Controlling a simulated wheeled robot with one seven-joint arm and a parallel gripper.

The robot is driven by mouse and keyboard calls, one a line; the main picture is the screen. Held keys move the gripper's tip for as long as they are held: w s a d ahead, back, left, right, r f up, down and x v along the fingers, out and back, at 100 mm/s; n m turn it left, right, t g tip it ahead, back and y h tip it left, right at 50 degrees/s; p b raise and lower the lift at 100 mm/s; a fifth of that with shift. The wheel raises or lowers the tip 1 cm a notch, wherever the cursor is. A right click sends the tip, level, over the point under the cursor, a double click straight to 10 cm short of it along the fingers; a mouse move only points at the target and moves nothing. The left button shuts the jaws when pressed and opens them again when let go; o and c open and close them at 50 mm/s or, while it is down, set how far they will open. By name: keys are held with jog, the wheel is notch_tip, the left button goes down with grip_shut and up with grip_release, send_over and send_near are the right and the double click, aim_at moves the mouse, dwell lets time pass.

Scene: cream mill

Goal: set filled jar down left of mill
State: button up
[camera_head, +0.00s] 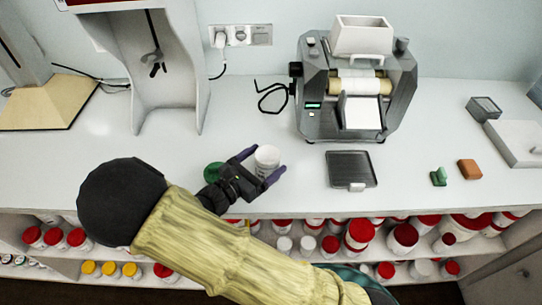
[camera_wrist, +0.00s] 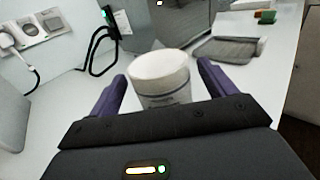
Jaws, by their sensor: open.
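The white jar (camera_head: 267,158) stands upright on the white counter, to the left of the mill and a little in front of it. In the wrist view the jar (camera_wrist: 160,77) sits between the two purple fingers, with its pale top showing; I cannot see inside it. My gripper (camera_head: 264,165) is open around the jar, and in the wrist view a gap shows beside the right finger. The mill (camera_head: 354,90) is a grey machine with rollers and a white hopper at the back of the counter.
A green round lid (camera_head: 213,171) lies just left of my gripper. A dark tray (camera_head: 351,169) lies in front of the mill. A green piece (camera_head: 438,177) and an orange block (camera_head: 470,169) lie at right. Shelves below the counter edge hold several red-lidded jars.

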jog(key=v, duration=0.8)
jog(key=shift+s+a, duration=0.25)
jog(key=shift+s, duration=0.05)
